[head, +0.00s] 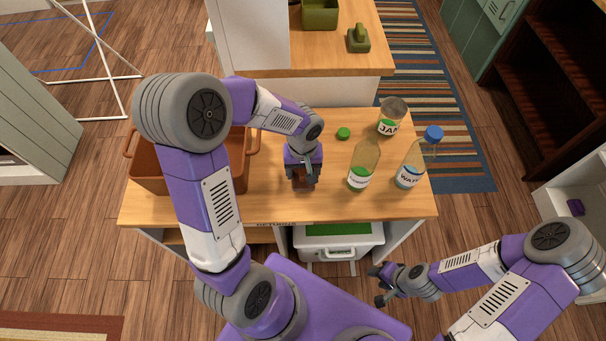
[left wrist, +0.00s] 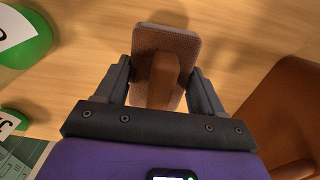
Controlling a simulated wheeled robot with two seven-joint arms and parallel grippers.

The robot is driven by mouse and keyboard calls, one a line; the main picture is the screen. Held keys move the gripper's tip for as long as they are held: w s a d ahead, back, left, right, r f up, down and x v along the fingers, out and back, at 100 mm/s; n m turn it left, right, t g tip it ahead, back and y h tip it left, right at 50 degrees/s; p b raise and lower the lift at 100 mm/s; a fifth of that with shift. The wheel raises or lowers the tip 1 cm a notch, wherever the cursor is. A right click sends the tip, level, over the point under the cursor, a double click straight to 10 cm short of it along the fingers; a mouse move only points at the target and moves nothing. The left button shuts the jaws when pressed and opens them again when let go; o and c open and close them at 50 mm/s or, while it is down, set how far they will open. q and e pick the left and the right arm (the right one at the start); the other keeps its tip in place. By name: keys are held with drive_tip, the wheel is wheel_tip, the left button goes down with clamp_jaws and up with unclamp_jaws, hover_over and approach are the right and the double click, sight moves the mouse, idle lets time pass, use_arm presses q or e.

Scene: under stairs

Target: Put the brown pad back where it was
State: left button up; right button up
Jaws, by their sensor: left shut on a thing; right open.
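The brown pad (left wrist: 167,37) is a flat rounded block with a raised brown grip, seen in the left wrist view. I cannot tell whether the pad touches the table. My right gripper (head: 379,285) is open and empty, in front of the table at the right.
A brown bin (head: 150,170) stands left of my left gripper. Behind, a counter holds a green box (head: 320,14) and a green handled block (head: 358,40).

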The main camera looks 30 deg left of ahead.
use_arm(q)
drive_tip(key=shift+f, duration=0.65)
drive_tip(key=shift+f, duration=0.1)
drive_tip(key=o, duration=1.2)
drive_tip(key=shift+c, duration=0.2)
wheel_tip(320, 180, up, 12)
drive_tip(key=p, duration=0.4)
